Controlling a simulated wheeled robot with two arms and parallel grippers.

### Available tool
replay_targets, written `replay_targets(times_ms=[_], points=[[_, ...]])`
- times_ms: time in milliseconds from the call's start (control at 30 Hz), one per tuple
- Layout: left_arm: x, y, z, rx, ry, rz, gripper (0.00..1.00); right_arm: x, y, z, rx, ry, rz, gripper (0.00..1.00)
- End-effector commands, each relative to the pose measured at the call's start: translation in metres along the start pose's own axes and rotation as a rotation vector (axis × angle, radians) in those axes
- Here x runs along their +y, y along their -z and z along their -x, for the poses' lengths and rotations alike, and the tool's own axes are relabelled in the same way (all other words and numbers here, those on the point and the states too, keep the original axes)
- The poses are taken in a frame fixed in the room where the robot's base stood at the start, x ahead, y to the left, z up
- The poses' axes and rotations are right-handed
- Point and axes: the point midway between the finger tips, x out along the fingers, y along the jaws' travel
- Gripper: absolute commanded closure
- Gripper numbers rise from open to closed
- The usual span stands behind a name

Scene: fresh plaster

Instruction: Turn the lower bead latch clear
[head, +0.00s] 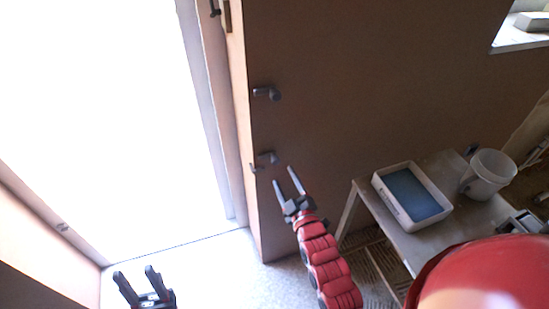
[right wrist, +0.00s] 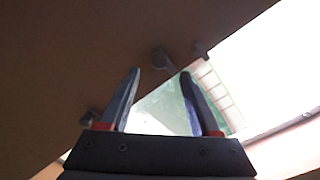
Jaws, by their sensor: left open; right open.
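The lower bead latch (head: 268,158) is a small grey metal piece on the brown wall near the edge of the bright opening, in the head view. A similar upper latch (head: 267,93) is above it. My right gripper (head: 285,183), on a red arm, is open and empty, just below and right of the lower latch, with no clear contact. In the right wrist view a grey knob (right wrist: 161,59) shows beyond the open fingers (right wrist: 158,82); I cannot tell for certain which latch it belongs to. My left gripper (head: 137,283) is open and empty at the bottom left.
A bench (head: 430,238) at the right holds a white tray (head: 407,214) with a blue inside and a white bucket (head: 487,174). The tall bright opening (head: 120,120) fills the left. The pale floor (head: 225,270) between my grippers is clear.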

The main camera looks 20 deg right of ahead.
Motion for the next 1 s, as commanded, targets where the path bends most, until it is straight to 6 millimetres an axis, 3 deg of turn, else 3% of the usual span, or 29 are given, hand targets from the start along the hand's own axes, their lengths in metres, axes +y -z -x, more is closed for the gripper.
replay_targets(times_ms=[200,433,867,1000], points=[[-0.001,0.002,-0.009,0.0,0.0,0.0,0.5,0.001,0.0,-0.045,-0.003,0.002,0.0,0.36],[-0.001,0.002,-0.014,0.0,0.0,0.0,0.5,0.001,0.001,-0.077,0.001,-0.001,-0.001,0.36],[-0.001,0.003,-0.015,0.0,0.0,0.0,0.5,-0.001,-0.001,-0.087,-0.001,0.0,-0.001,0.36],[-0.001,0.002,-0.015,0.0,0.0,0.0,0.5,0.0,-0.001,-0.087,-0.001,0.0,-0.001,0.58]])
